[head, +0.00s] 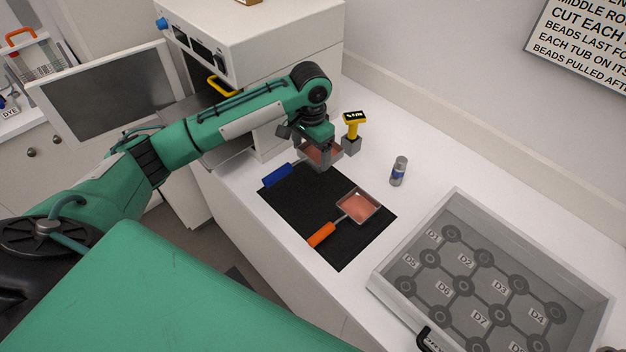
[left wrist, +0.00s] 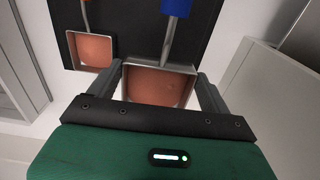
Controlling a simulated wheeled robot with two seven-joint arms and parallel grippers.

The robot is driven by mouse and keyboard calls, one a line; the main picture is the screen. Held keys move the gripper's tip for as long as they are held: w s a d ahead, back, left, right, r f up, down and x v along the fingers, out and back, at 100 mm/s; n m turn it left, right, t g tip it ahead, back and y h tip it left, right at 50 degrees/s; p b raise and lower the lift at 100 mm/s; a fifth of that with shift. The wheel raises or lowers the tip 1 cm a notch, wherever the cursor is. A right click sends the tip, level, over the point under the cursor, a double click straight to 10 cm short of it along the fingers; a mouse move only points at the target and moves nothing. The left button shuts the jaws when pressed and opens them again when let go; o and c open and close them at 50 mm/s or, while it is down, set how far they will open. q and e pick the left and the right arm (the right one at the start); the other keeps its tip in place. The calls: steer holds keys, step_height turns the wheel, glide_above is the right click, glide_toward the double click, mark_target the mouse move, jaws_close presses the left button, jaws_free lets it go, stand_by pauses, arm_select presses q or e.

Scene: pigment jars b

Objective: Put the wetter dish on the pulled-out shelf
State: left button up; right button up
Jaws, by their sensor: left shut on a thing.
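My left gripper (head: 318,150) is shut on the blue-handled dish (head: 324,158), a square metal pan with pink contents. Its blue handle (head: 278,175) points left over the far end of the black mat (head: 301,208). I cannot tell whether the dish touches the mat. In the left wrist view, this dish (left wrist: 160,88) sits between the two fingers. The orange-handled dish (head: 360,207), also pink inside, lies on the mat; it shows in the left wrist view too (left wrist: 94,50). A grey surface (head: 234,158) at the oven's mouth may be the shelf, mostly hidden by my arm.
A white oven (head: 285,50) stands at the back left, its glass door (head: 110,88) open. A yellow meter (head: 354,120) on a grey block stands right behind the held dish. A small jar (head: 398,171) and a large tray (head: 455,195) with labelled rings are farther right.

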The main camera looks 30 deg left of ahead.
arm_select(q)
step_height(320, 180, down, 12)
steer(key=shift+r+p, duration=0.1)
steer(key=shift+p, duration=1.05)
steer(key=o, duration=1.1)
